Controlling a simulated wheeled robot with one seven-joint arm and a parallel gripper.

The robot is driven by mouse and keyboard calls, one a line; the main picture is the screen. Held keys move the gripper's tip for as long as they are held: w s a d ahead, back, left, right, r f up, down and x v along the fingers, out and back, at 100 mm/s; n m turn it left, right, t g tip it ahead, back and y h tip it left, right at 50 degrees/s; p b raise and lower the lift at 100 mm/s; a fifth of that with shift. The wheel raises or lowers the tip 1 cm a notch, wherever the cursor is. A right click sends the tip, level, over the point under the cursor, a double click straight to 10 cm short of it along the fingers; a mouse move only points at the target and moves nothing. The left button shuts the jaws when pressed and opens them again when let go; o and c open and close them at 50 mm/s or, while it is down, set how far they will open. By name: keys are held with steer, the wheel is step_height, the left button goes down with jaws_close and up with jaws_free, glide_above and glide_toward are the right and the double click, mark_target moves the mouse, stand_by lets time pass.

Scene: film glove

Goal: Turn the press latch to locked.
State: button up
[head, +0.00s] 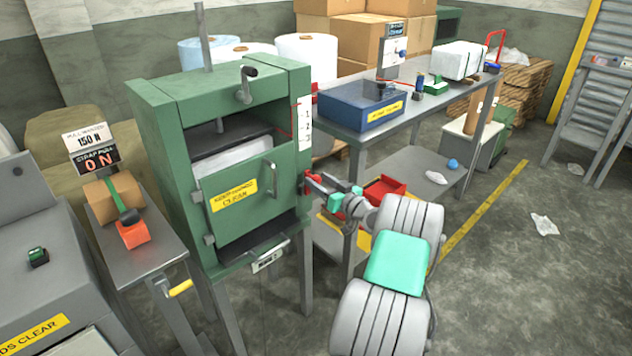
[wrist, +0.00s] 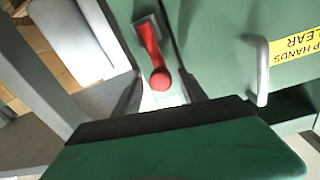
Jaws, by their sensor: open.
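The green press (head: 155,130) stands left of centre in the head view, with its door (head: 240,205) across the front. The press latch (wrist: 152,55) is a short red lever with a round knob on a grey mount beside the door edge, clear in the wrist view, where the picture is upside down. In the head view my gripper (head: 322,187) is at the press's right side and largely hides the latch. In the wrist view my gripper (wrist: 160,92) is open, with one dark finger on each side of the red knob. Whether either finger touches it cannot be told.
A grey bench (head: 405,115) with a blue box (head: 350,108) stands behind my arm at right. A red bin (head: 385,190) sits below it. A small table (head: 150,245) with a carton is at left. Open floor lies at right.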

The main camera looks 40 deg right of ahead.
steer(key=shift+w, duration=0.45)
steer(key=shift+c, duration=0.2)
steer(key=shift+a, duration=0.1)
jaws_close()
stand_by(0.9)
